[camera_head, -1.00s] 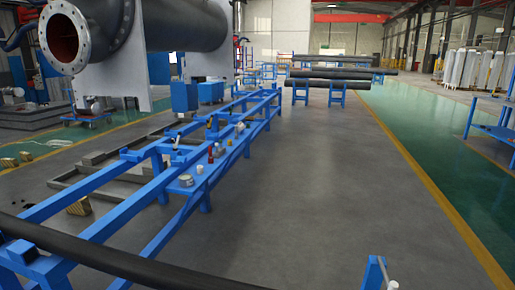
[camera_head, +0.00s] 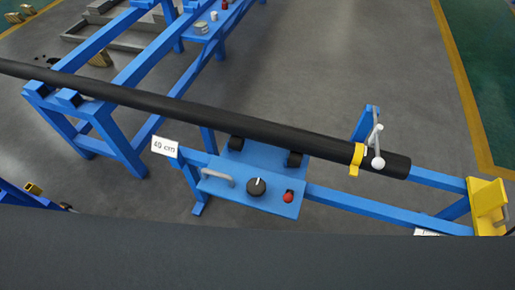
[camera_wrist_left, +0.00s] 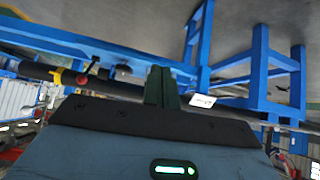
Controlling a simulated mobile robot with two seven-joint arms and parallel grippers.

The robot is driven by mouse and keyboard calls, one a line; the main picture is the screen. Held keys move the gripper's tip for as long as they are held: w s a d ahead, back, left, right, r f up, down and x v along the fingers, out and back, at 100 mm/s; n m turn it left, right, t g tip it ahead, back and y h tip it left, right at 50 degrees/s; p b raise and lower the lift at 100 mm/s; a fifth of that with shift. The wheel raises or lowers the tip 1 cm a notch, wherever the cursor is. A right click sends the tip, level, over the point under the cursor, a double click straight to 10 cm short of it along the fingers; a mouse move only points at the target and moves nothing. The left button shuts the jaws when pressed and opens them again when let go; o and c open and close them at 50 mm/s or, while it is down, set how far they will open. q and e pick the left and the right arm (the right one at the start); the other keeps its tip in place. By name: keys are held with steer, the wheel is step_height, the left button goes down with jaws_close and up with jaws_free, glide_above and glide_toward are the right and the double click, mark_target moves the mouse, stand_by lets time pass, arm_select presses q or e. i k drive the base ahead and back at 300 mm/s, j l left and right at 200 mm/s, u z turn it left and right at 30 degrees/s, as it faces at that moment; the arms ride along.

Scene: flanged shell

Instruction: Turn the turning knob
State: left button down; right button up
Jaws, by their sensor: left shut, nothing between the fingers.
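The turning knob (camera_head: 256,187) is round and black with a white mark on top. In the head view it sits on a blue control panel (camera_head: 226,190), between a grey handle (camera_head: 217,175) and a red button (camera_head: 288,196). My left gripper (camera_wrist_left: 162,72) shows in the wrist view, with its dark green fingers together and empty. It is apart from the panel, and I cannot clearly make out the knob in that view. My right gripper is in neither view now.
A long black pipe (camera_head: 210,115) runs behind the panel on blue frames. A yellow clamp (camera_head: 357,158) and a white-balled lever (camera_head: 377,150) are at its right end. A "40 cm" sign (camera_head: 165,147) stands left of the panel. Grey floor (camera_head: 330,75) is open behind.

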mark_target(256, 186)
steer(key=j+z, duration=0.55)
steer(key=z, duration=0.15)
steer(key=j+z, duration=0.35)
steer(key=k+l, duration=0.05)
steer(key=l, duration=0.05)
